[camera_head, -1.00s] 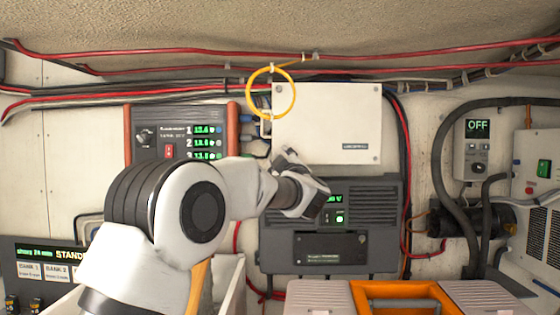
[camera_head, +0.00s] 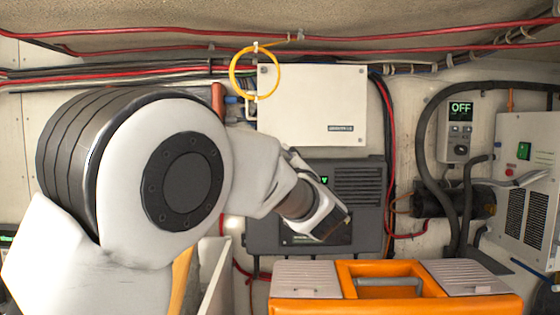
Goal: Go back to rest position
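My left arm comes in from the left and fills much of the left half of the head view. Its gripper (camera_head: 332,222) points down and to the right, in front of the dark grey unit (camera_head: 362,190) on the wall. I cannot tell whether its fingers are open or shut, and I see nothing held in it. My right gripper is not in view. The task names no object.
An orange toolbox (camera_head: 390,300) with grey lid panels stands at the bottom right, below my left gripper. A white box (camera_head: 310,105) with a yellow ring (camera_head: 255,93) hangs on the wall. A panel reading OFF (camera_head: 457,130) and black hoses are at right.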

